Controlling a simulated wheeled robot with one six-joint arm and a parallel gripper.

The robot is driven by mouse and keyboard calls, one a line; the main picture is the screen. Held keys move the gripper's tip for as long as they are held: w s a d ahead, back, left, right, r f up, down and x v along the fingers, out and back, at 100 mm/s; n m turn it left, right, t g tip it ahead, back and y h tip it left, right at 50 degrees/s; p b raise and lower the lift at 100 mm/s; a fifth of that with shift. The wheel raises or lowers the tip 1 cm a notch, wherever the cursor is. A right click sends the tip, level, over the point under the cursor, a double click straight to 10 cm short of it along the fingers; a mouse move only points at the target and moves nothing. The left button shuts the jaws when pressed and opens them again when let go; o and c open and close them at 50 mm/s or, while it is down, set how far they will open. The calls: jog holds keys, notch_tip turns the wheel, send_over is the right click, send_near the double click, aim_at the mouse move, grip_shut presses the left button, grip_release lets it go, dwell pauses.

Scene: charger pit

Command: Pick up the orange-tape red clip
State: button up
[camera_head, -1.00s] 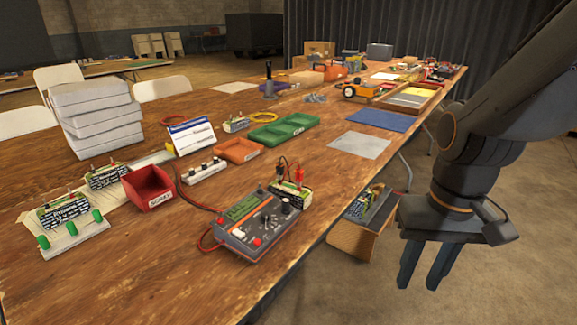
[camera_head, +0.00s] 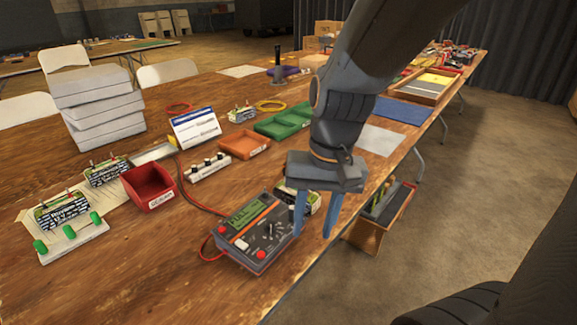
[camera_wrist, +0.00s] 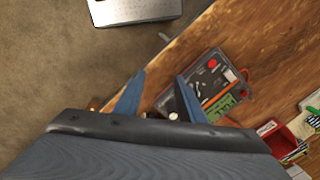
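My gripper (camera_head: 312,236) is open and empty, pointing down near the table's right front edge. In the wrist view its two blue fingers (camera_wrist: 160,76) are spread apart. The red-and-grey tester (camera_head: 250,235) lies just left of the fingers; it also shows in the wrist view (camera_wrist: 208,88). A small battery block (camera_head: 312,201) stands behind the fingers and is partly hidden by them. I cannot make out the orange-tape red clip now; the red and black clips seen earlier on the battery block are covered by my gripper.
A red bin (camera_head: 148,186), a white switch strip (camera_head: 211,168), an orange tray (camera_head: 244,145) and green trays (camera_head: 284,124) stand left of and behind my gripper. A wooden box (camera_head: 372,228) is beside the table edge at right.

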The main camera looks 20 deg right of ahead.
jog(key=w+d+r+m+t+y+p, duration=0.1)
jog(key=w+d+r+m+p, duration=0.2)
jog(key=m+p, duration=0.4)
jog(key=w+d+r+m+t+p, duration=0.15)
jog(key=w+m+p, duration=0.35)
jog(key=m, duration=0.5)
jog(key=w+d+r+m+t+y+p, duration=0.1)
jog(key=w+r+m+p, duration=0.3)
jog(key=m+p, duration=0.35)
jog(key=shift+m, duration=0.25)
jog(key=b+x, duration=0.2)
jog(key=x, duration=0.6)
jog(key=shift+d, duration=0.15)
jog(key=c, duration=0.9)
